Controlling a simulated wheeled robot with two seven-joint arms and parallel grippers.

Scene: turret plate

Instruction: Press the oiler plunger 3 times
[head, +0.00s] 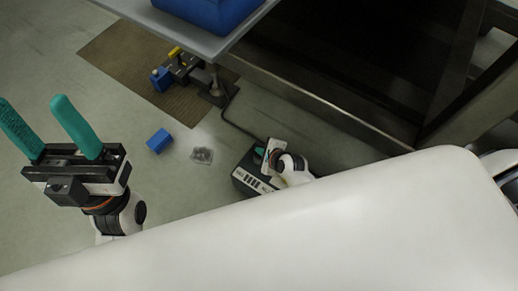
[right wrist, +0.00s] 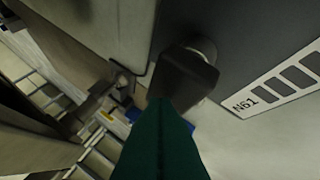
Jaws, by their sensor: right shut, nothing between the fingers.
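The oiler appears to be the dark box (head: 247,165) with a white label, low beside the machine; the right wrist view shows its grey face up close, with a label (right wrist: 268,92) reading N61. A black knob (right wrist: 186,72), probably the plunger, sticks out from it. My right gripper (head: 259,151) is over the box in the head view and partly hidden by its own wrist. Its teal fingers (right wrist: 163,108) are shut and empty, with tips at the knob's lower edge; I cannot tell if they touch. My left gripper (head: 33,125) is open and empty at the left.
A blue block (head: 159,140) and a small grey item (head: 202,155) lie on the floor. A table (head: 240,32) with a blue bin (head: 208,10) stands above. A machine frame (head: 330,102) runs along the right.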

